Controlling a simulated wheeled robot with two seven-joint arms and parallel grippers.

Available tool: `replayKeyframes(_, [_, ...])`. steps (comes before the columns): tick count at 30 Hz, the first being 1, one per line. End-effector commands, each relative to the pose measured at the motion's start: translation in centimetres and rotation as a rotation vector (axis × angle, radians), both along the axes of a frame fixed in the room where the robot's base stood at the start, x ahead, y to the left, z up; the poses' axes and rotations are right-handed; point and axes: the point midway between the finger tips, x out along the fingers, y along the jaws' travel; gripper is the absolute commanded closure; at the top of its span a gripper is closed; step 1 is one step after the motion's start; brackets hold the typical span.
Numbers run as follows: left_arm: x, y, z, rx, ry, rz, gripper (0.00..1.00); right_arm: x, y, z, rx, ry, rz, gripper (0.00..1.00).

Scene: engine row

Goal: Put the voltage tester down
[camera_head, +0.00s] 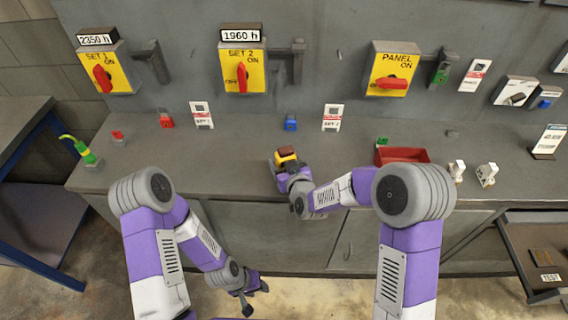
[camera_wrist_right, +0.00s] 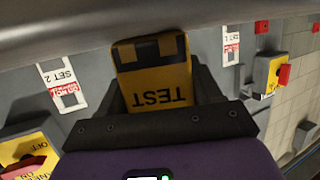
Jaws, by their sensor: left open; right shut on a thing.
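The voltage tester (camera_head: 287,153) is a small yellow block with a dark reddish top, over the middle of the grey bench (camera_head: 228,150). In the right wrist view the tester (camera_wrist_right: 155,85) fills the middle and its yellow face reads TEST. My right gripper (camera_head: 284,163) is shut on it, with a dark finger on each side. I cannot tell whether the tester touches the bench. My left gripper (camera_head: 256,297) is open and empty, low in front of the bench.
A red tray (camera_head: 402,155) stands right of the tester, beside white padlock-like pieces (camera_head: 486,174). Yellow switch boxes (camera_head: 243,72) line the back panel.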

Motion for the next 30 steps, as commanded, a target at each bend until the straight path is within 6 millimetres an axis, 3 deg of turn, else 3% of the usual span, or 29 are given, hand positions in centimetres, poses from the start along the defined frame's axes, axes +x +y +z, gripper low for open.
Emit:
replayKeyframes(10, [0.0,0.0,-0.5,0.0,0.0,0.0,0.57,0.1,0.0,-0.2,0.002,-0.005,-0.001,0.8])
replayKeyframes(11, [0.0,0.0,-0.4,0.0,0.0,0.0,0.57,0.0,0.0,-0.2,0.001,-0.003,-0.001,0.33])
replayKeyframes(15, [0.0,0.0,-0.3,0.0,0.0,0.0,0.57,0.0,0.0,-0.1,0.001,-0.003,-0.001,0.12])
replayKeyframes(27, [0.0,0.0,0.3,0.0,0.0,0.0,0.57,0.0,0.0,0.4,0.001,-0.003,-0.001,0.11])
replayKeyframes(30, [0.0,0.0,0.2,0.0,0.0,0.0,0.57,-1.1,-0.5,0.7,0.001,-0.004,-0.001,0.11])
